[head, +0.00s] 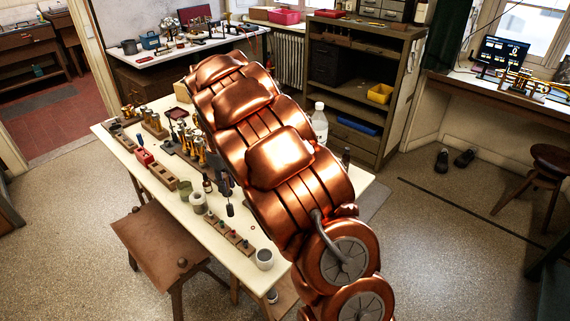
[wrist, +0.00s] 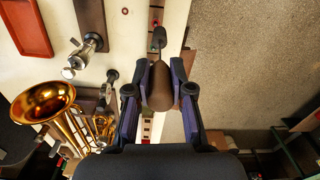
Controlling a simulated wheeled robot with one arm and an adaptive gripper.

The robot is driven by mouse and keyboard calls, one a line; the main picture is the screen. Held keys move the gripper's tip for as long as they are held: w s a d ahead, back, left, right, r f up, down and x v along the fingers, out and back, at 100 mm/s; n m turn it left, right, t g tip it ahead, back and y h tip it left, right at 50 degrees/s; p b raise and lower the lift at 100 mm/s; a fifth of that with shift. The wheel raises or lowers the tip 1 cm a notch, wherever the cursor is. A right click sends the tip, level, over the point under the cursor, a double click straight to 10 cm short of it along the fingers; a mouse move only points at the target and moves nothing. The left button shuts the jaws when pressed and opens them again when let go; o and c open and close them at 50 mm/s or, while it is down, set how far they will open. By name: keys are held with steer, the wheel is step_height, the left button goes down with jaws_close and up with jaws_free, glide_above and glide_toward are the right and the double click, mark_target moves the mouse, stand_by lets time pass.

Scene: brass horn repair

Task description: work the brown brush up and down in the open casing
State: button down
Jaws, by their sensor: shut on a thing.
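My gripper (wrist: 161,88) is shut on the brown brush (wrist: 161,90), one finger on each side of its brown handle. The brush's dark end (wrist: 158,38) points towards the top of the wrist view, apart from any casing. In the head view my gripper (head: 225,184) shows only in part beside my copper arm, and the dark end of the brush (head: 230,210) hangs above the table. Brass horn parts (head: 187,143) stand on the table to the left, and a brass horn bell (wrist: 45,103) shows left of my gripper. I cannot tell which part is the open casing.
A peg rack (head: 231,238) with coloured tops lies on the white table (head: 225,260) near the brush. A grey cup (head: 264,259) and a white roll (head: 198,203) stand nearby. A silver fitting (wrist: 88,48) and a red tray (wrist: 22,30) lie left of my gripper. My arm hides the table's middle.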

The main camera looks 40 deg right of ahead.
steer(key=s+d+f+n+b, duration=0.1)
steer(key=d+n+b, duration=0.4)
steer(key=d, duration=1.2)
steer(key=shift+s+d+f+n, duration=0.25)
steer(key=shift+f+n, duration=0.2)
steer(key=shift+n, duration=0.65)
steer(key=shift+d+b, duration=0.15)
steer(key=shift+b, duration=0.95)
steer(key=shift+f, duration=0.1)
steer(key=shift+f+b, duration=1.2)
steer(key=shift+b, duration=0.25)
stand_by(0.9)
